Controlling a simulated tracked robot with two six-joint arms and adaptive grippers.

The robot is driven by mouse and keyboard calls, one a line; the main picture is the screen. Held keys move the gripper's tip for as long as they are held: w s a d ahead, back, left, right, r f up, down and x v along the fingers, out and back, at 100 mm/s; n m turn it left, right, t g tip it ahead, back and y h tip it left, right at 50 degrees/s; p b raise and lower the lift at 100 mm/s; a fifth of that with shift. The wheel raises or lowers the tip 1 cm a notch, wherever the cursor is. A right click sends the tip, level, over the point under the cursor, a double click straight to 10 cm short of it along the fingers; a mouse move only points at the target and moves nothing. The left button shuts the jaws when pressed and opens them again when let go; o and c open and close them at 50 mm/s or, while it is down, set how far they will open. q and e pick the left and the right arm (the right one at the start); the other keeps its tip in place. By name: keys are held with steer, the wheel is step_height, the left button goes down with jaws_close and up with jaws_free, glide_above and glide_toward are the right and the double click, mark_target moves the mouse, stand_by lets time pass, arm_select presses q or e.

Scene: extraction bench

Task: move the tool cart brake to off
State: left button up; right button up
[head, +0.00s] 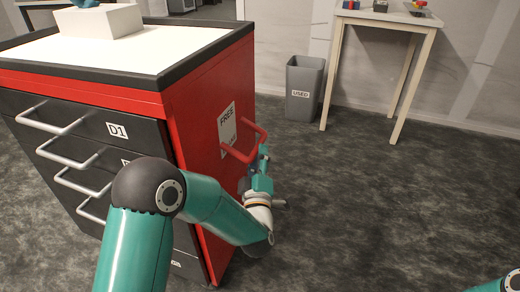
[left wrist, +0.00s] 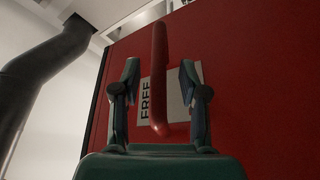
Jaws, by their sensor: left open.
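The tool cart (head: 205,75) stands on the left with red sides and dark drawer fronts. On its right side is a red U-shaped brake handle (head: 234,153) beside a white label (head: 226,120) reading FREE. The handle and gripper hide the label's lower part. My left gripper (head: 263,160) is open at the handle. In the left wrist view the red bar (left wrist: 159,60) runs between the two spread fingers (left wrist: 160,80), with a gap on each side. My right gripper is out of view.
A grey bin (head: 304,85) marked USED stands behind, next to a pale table (head: 385,18) with small items. A white box (head: 100,20) sits on the cart top. Drawer handles stick out at the cart's front. Grey floor right of the cart is clear.

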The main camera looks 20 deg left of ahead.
arm_select(q)
steer(key=shift+x, duration=1.7)
jaws_close()
steer(key=shift+d, duration=0.3)
steer(key=shift+a, duration=0.1)
